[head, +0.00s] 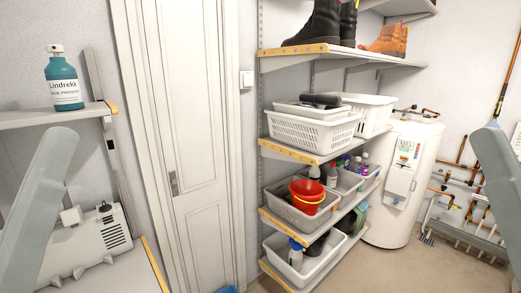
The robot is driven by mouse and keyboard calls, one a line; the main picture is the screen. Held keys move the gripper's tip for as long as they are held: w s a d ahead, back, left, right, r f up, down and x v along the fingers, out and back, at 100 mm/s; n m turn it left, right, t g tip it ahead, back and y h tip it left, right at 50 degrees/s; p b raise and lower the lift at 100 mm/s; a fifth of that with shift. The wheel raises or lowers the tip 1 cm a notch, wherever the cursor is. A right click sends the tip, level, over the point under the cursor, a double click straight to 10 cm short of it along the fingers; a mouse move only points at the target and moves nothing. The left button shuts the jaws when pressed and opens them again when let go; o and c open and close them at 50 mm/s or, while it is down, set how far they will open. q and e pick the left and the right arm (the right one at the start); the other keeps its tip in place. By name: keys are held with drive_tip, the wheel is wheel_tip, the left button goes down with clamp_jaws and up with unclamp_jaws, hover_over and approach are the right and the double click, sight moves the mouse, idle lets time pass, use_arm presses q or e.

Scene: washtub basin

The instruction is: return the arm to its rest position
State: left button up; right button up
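Both of my arms show only in part in the head view, one at the left edge and one at the right edge. Neither gripper is in the picture, so I cannot see what the fingers hold or touch. No washtub basin can be made out clearly. A small piece of something blue (229,289) shows at the bottom edge, mostly cut off.
A teal bottle (64,84) stands on a left shelf (40,117), above a grey machine (88,243). A white door (190,140) is behind. A shelving rack (290,152) holds baskets, a red bucket (307,197) and boots (316,24). A white tank (403,180) stands right.

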wheel_tip(320, 180, up, 26)
drive_tip(key=p, duration=2.3)
drive_tip(key=shift+r, duration=0.2)
